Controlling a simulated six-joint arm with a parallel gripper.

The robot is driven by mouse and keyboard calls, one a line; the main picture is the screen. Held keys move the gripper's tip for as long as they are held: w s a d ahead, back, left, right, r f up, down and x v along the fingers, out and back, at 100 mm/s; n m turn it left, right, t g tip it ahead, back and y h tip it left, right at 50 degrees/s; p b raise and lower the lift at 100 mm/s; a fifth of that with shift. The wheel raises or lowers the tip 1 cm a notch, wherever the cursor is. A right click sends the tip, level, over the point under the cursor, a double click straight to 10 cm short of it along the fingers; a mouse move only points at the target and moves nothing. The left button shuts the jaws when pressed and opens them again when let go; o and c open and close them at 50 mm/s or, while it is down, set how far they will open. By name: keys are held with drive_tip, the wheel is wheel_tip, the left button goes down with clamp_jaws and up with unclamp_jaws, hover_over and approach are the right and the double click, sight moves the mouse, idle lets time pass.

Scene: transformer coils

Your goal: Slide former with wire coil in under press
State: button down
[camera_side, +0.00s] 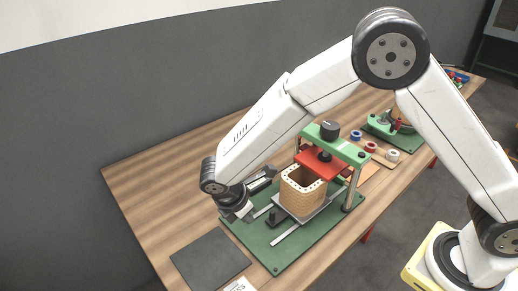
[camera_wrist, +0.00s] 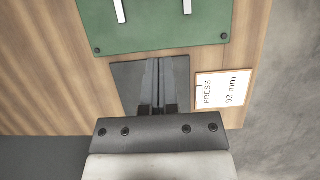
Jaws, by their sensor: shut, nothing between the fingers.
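The former (camera_side: 301,195), wound with copper-brown wire and with a pale rim around its open top, stands upright on a grey sliding plate (camera_side: 312,212) in the side view. The press has a red plate (camera_side: 320,163), a green crossbar (camera_side: 338,144) and a black knob; the former stands at its front, and any overlap with the red plate is hard to judge. My gripper (camera_side: 244,213) is left of the former, apart from it. The wrist view shows its two fingers (camera_wrist: 158,62) shut together and empty, above a dark square pad. The former is outside the wrist view.
The green base (camera_side: 279,260) carries light rails and a small black block (camera_side: 272,219) before the former. The dark pad (camera_side: 210,262) and a "PRESS 93 mm" card (camera_wrist: 222,91) lie beside it. Coloured spools (camera_side: 370,147) and another green fixture stand behind. The left table is bare.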

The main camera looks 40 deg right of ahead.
sight(287, 208)
drive_tip(key=x, duration=0.3)
drive_tip(key=a+x, duration=0.1)
drive_tip(key=x, duration=0.2)
drive_tip(key=w+x, duration=0.1)
drive_tip(key=x, duration=0.2)
drive_tip(key=shift+a+f, duration=0.35)
drive_tip(key=d, duration=0.2)
drive_tip(key=shift+w+d+f, duration=0.1)
drive_tip(key=shift+d+f, duration=0.05)
drive_tip(key=shift+d, duration=0.9)
drive_tip(key=shift+d, duration=0.1)
drive_tip(key=d, duration=0.9)
drive_tip(key=shift+a, duration=0.1)
